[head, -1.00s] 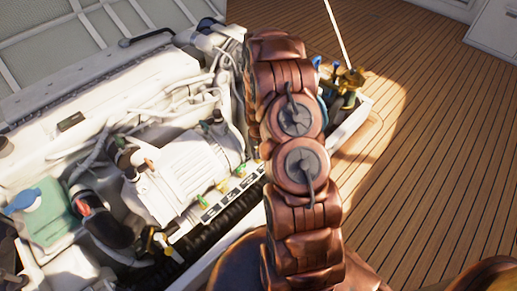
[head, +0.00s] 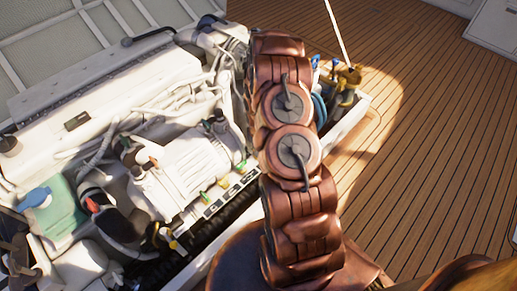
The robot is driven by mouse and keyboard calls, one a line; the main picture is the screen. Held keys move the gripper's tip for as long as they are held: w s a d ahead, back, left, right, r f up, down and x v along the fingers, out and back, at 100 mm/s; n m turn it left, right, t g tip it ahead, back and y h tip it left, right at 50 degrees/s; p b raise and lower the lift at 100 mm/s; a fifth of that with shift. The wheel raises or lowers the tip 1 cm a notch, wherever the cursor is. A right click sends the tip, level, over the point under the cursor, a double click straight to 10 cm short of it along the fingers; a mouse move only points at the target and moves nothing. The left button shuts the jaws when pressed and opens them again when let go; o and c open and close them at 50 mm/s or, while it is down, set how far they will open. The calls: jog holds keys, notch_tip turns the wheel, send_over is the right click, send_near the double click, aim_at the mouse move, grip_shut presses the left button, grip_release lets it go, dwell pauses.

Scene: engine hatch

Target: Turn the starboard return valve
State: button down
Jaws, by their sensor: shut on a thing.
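A row of small valves with coloured handles runs along a labelled white strip (head: 213,206) at the engine's near edge. A yellow handle (head: 172,241) is at its lower left, and green and yellow handles (head: 222,183) are further up. More valve-like parts stand in the hatch's far right corner: blue handles (head: 316,62) and a brass fitting (head: 347,78). I cannot tell which is the starboard return valve. My copper arm crosses the middle of the head view and covers the space between these two groups. My gripper is hidden, and its hold cannot be seen.
The white engine (head: 110,85) fills the left, with hoses and a green tank (head: 62,212) with a blue cap. A white hatch rim (head: 352,110) borders the opening. The plank deck (head: 430,150) at right is clear. A thin pale rod (head: 338,30) rises at the far corner.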

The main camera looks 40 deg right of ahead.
dwell(0.5)
jog(key=c, duration=1.4)
grip_release()
jog(key=shift+r, duration=0.1)
notch_tip(320, 180, up, 12)
